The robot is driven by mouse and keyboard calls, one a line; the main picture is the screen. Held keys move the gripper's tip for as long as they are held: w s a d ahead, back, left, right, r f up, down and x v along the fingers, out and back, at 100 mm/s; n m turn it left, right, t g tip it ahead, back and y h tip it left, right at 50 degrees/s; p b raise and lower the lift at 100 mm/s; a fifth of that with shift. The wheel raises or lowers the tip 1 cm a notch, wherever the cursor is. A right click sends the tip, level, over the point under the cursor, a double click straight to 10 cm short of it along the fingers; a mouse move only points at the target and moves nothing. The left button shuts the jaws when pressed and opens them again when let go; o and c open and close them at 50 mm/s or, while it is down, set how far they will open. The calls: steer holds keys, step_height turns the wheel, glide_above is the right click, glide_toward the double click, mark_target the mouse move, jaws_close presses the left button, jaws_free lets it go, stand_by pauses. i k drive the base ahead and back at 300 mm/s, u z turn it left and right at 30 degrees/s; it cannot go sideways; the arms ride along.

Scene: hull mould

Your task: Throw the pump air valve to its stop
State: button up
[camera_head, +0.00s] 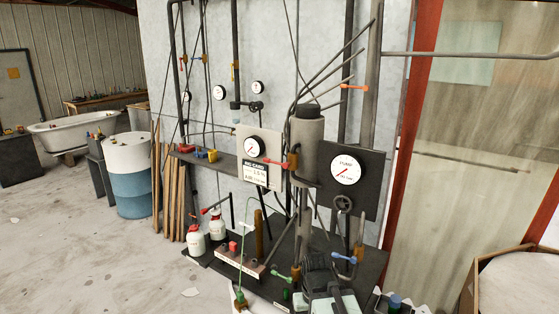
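Several lever valves show, and their labels are too small to tell which is the pump air valve. A blue lever valve (344,259) sits on a brass fitting at the lower right of the bench. Another red lever (278,165) is beside the grey cylinder (306,140). A white round gauge marked PUMP (345,169) is on a dark panel. A dark and pale-green shape (335,300) at the bottom edge looks like my arm; I cannot make out my gripper's fingertips or what they hold.
Two white bottles with red tops (196,240) stand on the dark bench at left. A thin green hose (242,250) rises in front. Upright pipes crowd the bench's back. A blue and white drum (132,175) stands at left. The floor at lower left is mostly clear.

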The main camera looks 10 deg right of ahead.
mark_target(285, 165)
steer(key=z, duration=0.05)
steer(key=i, duration=0.9)
steer(key=u, duration=2.3)
steer(key=i, duration=0.5)
steer(key=z, duration=0.05)
